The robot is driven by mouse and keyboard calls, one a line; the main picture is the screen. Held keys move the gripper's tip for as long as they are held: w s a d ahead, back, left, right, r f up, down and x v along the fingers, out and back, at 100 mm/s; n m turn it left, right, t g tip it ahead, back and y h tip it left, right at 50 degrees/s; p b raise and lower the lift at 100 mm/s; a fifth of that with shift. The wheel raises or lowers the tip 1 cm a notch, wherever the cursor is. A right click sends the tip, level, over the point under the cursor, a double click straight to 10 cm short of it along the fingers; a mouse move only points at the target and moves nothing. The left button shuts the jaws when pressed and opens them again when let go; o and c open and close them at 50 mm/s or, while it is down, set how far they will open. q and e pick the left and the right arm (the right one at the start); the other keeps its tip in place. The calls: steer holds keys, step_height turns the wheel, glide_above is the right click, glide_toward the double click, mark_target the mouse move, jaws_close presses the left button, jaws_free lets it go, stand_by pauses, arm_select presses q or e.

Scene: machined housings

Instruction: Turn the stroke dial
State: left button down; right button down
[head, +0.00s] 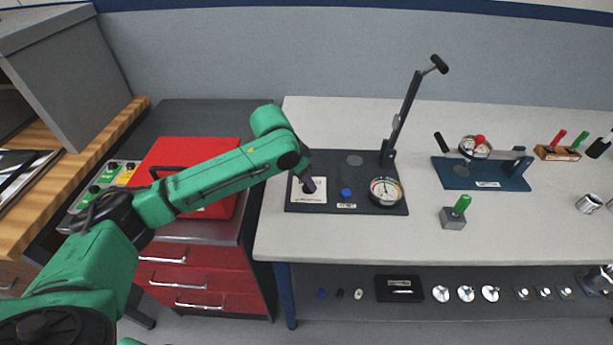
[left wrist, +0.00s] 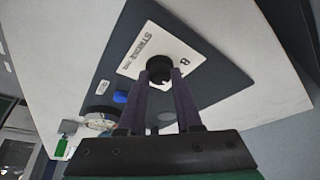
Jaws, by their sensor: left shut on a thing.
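The stroke dial is a small black round knob (left wrist: 158,68) on a white plate (left wrist: 172,49) lettered "STROKE" in the left wrist view. The plate also shows in the head view (head: 300,196), on the left part of a dark base plate (head: 352,158). My left gripper (left wrist: 160,76) is shut on the knob, with one finger on each side. In the head view my left gripper (head: 308,186) reaches down over the white plate and hides the knob. My right gripper does not show in either view.
The same base carries a blue button (head: 346,193), a round gauge (head: 386,191) and a tall upright lever (head: 405,110). A blue fixture (head: 485,176) and a grey block with a green handle (head: 454,217) stand to the right. A red toolbox (head: 191,150) is at left.

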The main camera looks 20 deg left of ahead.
arm_select(q)
steer(key=m+p, duration=0.2)
steer(key=m+h+p, duration=0.1)
steer(key=p, duration=0.2)
steer(key=shift+w+a+r+m+g, duration=0.15)
steer(key=shift+r+m+g, duration=0.2)
steer(key=shift+m+g, duration=0.05)
steer(key=shift+w+f+m+g+p, duration=0.1)
steer(key=shift+m+g+p, duration=0.2)
steer(key=shift+m+p, duration=0.35)
steer(key=shift+w+f+m+g+h, duration=0.15)
steer(key=shift+m+g+h, duration=0.3)
steer(key=shift+m, duration=1)
steer(key=c, duration=0.6)
jaws_free()
steer(key=b+v, duration=0.2)
steer(key=v, duration=1.2)
steer(key=shift+r, duration=0.35)
steer(key=shift+a+f, duration=0.1)
steer(key=shift+a, duration=0.05)
